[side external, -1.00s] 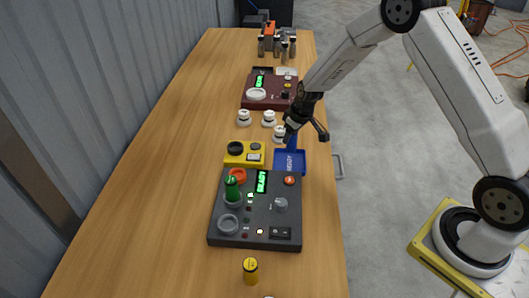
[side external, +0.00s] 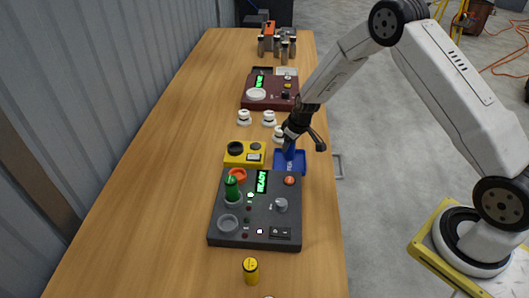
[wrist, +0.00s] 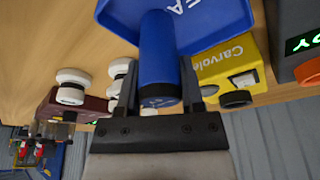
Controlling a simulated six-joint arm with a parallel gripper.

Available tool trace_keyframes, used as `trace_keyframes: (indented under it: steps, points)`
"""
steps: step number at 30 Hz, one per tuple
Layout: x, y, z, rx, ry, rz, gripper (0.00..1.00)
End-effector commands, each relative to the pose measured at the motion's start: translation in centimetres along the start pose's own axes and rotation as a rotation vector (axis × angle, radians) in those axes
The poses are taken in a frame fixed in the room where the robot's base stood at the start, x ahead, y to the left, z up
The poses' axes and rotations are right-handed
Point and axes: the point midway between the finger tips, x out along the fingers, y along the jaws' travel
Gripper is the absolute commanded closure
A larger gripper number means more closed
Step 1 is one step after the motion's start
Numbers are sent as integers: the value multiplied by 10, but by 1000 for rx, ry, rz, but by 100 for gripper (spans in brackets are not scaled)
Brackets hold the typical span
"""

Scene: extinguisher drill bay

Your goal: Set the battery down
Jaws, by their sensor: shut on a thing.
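My gripper (side external: 290,143) is shut on a blue cylindrical battery (wrist: 160,55), with a finger on either side of it in the wrist view. The battery is upright over the blue tray (side external: 302,168) with white lettering, near the table's right edge. Its lower end is at or just above the tray floor; I cannot tell if it touches. The tray's raised rim also shows in the wrist view (wrist: 245,12).
A yellow box (side external: 233,159) stands left of the tray. The dark panel (side external: 255,222), with a green battery (side external: 231,187) in it, lies in front. White knobbed pieces (side external: 269,118) and a dark red panel (side external: 258,83) stand behind. A yellow battery (side external: 250,271) stands at the front.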

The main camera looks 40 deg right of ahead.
Motion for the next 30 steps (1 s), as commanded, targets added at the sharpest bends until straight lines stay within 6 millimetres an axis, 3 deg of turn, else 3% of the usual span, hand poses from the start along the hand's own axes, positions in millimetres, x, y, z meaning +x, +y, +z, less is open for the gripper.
trace_keyframes:
  steps: [1,3,4,19,30]
  points:
    - [0,0,0,0,0,0,42]
    - [0,0,0,0,0,0,20]
    - [0,0,0,0,0,0,16]
    - [-6,0,-1,1,1,0,16]
    - [-38,0,-1,0,2,1,16]
